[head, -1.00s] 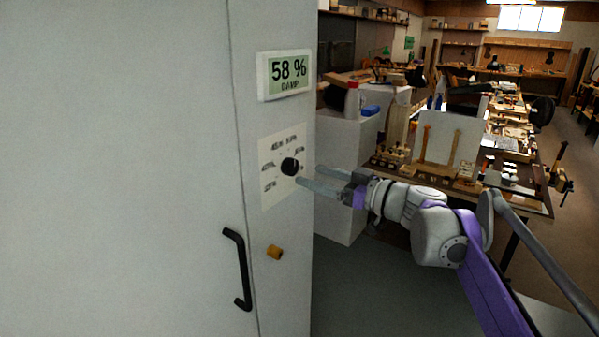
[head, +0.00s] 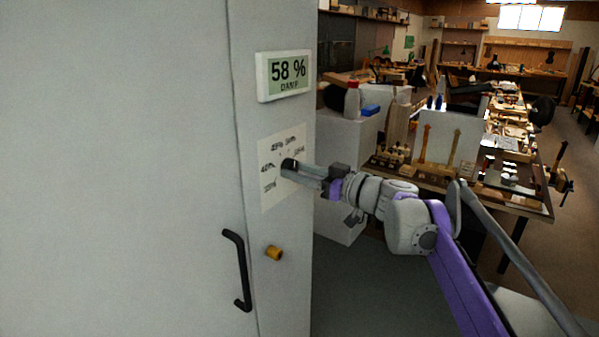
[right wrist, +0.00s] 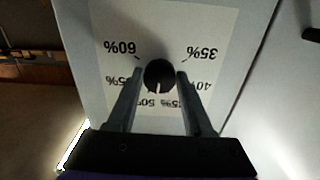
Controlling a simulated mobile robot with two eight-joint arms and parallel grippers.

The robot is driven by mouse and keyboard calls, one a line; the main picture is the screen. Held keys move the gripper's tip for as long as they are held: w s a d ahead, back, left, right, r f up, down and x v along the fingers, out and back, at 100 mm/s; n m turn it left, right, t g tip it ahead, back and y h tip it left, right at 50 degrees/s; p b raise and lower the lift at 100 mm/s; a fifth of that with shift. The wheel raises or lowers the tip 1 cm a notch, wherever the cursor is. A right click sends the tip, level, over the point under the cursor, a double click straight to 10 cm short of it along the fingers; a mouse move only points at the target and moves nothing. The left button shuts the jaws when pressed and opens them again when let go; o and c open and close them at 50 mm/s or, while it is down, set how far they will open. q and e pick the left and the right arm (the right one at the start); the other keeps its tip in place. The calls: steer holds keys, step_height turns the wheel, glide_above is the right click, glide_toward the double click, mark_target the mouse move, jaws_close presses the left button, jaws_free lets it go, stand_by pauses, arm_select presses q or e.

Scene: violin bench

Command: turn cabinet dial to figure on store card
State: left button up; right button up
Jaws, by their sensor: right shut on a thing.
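The cabinet (head: 120,170) is a tall pale grey unit filling the left of the head view. Its black dial (head: 287,163) sits on a white scale plate (head: 270,190) on the narrow front strip. In the right wrist view the round dial (right wrist: 159,76) shows a pale pointer mark toward the picture's bottom, near the 50% label. The plate's printing appears upside down there, with 60% and 35% readable. My right gripper (right wrist: 158,82) is shut on the dial, one finger on each side. It also shows in the head view (head: 292,167). No store card is legible. My left gripper is out of view.
A display (head: 285,75) above the dial reads 58 % DAMP. A black door handle (head: 238,270) and a brass-coloured knob (head: 274,253) are below the dial. A crowded workbench (head: 520,205) stands to the right, beyond my right arm.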

jaws_close()
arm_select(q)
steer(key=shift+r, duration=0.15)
